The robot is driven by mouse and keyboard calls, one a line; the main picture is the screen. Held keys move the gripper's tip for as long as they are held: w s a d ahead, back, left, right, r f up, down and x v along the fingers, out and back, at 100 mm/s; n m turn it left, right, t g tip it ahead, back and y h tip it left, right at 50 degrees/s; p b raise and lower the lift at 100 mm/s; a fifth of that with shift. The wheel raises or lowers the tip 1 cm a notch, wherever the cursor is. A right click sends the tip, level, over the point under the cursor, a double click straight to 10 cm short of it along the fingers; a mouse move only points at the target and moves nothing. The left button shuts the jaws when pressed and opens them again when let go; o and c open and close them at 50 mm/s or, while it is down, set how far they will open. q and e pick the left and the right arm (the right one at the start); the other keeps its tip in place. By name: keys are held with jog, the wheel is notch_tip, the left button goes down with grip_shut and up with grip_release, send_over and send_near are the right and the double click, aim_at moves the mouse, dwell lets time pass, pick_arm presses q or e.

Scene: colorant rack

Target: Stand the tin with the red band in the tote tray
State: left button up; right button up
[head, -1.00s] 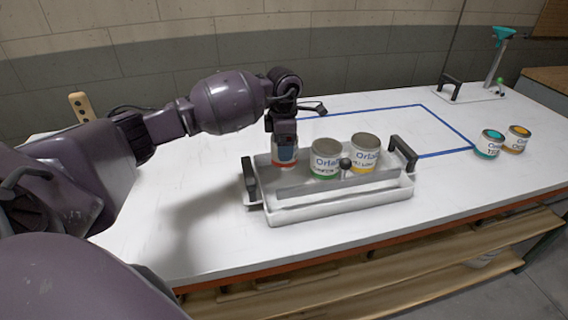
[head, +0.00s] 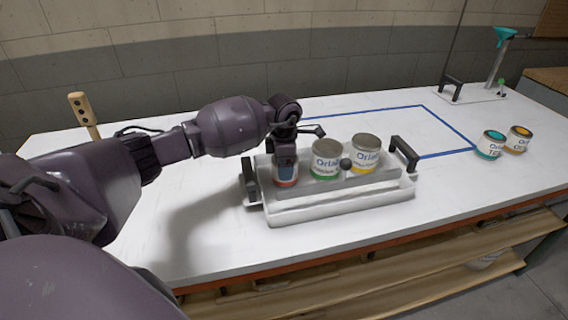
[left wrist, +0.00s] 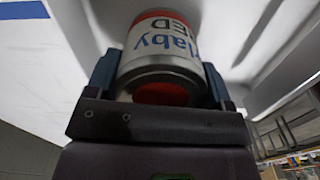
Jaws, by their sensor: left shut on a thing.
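The tin with the red band (head: 286,182) is at the left end of the tote tray (head: 340,208), beside the tin with the green band (head: 326,158). My left gripper (head: 284,164) is shut on it from above and hides much of it. In the left wrist view the tin (left wrist: 160,45) sits between the two fingers of the gripper (left wrist: 160,85), with its red band and lettering showing. It looks upright in the tray; whether its base touches the tray floor is hidden. My right gripper is not in view.
A tin with a yellow band (head: 366,154) stands in the tray to the right of the green one. The tray has dark end handles (head: 404,152). Teal (head: 491,144) and orange (head: 518,139) tins stand at the far right. The blue-taped table area (head: 385,128) is mostly clear.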

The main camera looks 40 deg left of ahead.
pick_arm(q)
jog(key=o, duration=1.1)
jog(key=shift+r, duration=0.65)
notch_tip(320, 180, up, 11)
jog(key=shift+f, duration=0.1)
